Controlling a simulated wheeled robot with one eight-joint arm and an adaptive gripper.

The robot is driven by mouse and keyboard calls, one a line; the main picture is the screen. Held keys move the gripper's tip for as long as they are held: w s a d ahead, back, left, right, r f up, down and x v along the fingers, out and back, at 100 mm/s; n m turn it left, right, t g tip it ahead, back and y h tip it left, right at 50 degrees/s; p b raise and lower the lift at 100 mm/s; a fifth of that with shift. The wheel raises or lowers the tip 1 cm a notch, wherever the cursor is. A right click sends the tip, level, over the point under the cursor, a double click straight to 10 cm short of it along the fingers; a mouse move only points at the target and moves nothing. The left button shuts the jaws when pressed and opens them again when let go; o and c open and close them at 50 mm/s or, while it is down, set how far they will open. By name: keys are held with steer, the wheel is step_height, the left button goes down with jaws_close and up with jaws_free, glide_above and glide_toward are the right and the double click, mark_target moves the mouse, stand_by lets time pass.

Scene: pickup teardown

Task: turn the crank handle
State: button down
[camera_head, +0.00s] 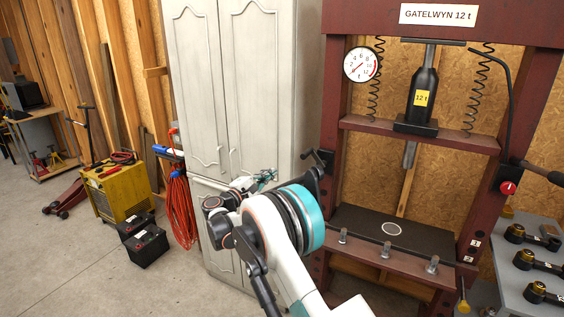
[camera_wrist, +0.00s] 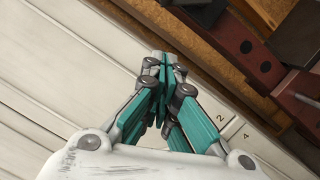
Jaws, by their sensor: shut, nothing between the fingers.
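A black crank-like handle (camera_head: 318,158) sticks out from the left post of the dark red press (camera_head: 333,110) in the head view. Its lower part runs down behind my arm. I cannot pick out the handle clearly in the wrist view. My gripper (camera_head: 268,176) is in front of the pale cabinet, to the left of the handle and apart from it in the picture. It is partly hidden behind my own arm. In the wrist view my gripper (camera_wrist: 166,62) has its teal fingers together, with nothing between them.
The white cabinet (camera_head: 235,70) stands close left of the press. The press bed (camera_head: 360,222) carries several bolts along its front. A grey bench with black tools (camera_head: 535,262) stands at right. A yellow charger (camera_head: 122,192) and black batteries (camera_head: 147,245) are on the left floor.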

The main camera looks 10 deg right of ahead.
steer(key=w+d+r+b, duration=0.1)
steer(key=w+d, duration=0.1)
steer(key=d, duration=0.3)
steer(key=w+d+r+n+b, duration=0.1)
steer(key=w+d+r+b, duration=0.1)
steer(key=d, duration=0.3)
steer(key=shift+w, duration=0.35)
steer(key=shift+d+r, duration=0.1)
steer(key=shift+r, duration=0.05)
stand_by(0.3)
steer(key=shift+d+r, duration=0.1)
steer(key=shift+r, duration=0.1)
steer(key=shift+s+r+m+g, duration=0.1)
steer(key=shift+r+m+g, duration=0.2)
steer(key=shift+m, duration=0.3)
